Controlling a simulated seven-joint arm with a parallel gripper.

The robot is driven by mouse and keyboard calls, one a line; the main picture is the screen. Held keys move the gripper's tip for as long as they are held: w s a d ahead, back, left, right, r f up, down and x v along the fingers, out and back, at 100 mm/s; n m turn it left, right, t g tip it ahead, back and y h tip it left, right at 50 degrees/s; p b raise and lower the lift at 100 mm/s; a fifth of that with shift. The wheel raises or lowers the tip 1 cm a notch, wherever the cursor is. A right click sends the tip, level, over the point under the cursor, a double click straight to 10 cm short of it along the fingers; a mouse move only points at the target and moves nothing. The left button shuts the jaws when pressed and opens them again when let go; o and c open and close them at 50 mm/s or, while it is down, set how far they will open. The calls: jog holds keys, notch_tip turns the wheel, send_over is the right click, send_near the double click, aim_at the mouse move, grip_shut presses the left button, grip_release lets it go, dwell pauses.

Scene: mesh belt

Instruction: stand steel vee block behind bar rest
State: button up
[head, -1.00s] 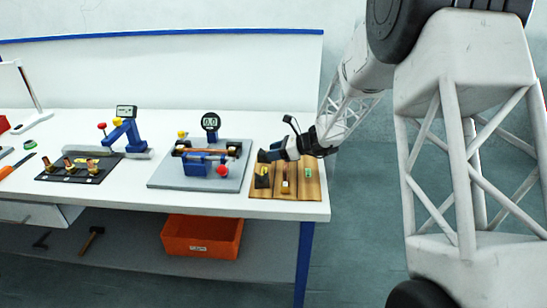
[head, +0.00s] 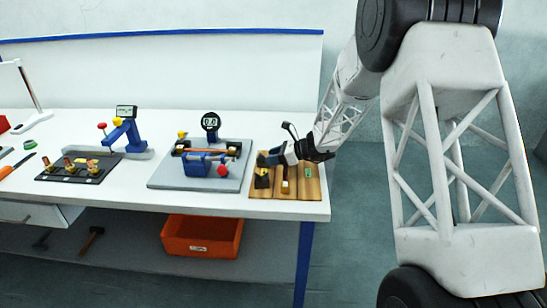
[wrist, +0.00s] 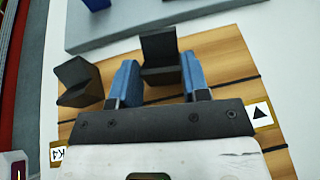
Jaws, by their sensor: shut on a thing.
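My gripper (wrist: 158,80), with blue fingers, is shut on a dark vee block (wrist: 159,48) over the back left part of a wooden tray. In the head view the gripper (head: 273,158) is low over the tray, and the block in it is hard to make out. A second dark vee block (wrist: 78,80) stands at the tray's front left; it also shows in the head view (head: 262,181). The fixture on the grey plate, with a copper-coloured bar and blue parts (head: 203,165), is left of the tray; I cannot tell which part is the bar rest.
The wooden tray (head: 303,192) also holds a small yellow and white piece (head: 285,187). The grey plate (head: 165,180) carries a round gauge (head: 211,121) at its back. A blue stand (head: 126,132) is farther left. White table is bare between them.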

jog(key=shift+f, duration=0.15)
jog(key=o, duration=1.2)
jog(key=shift+v, duration=3.9)
jog(key=shift+f, duration=0.1)
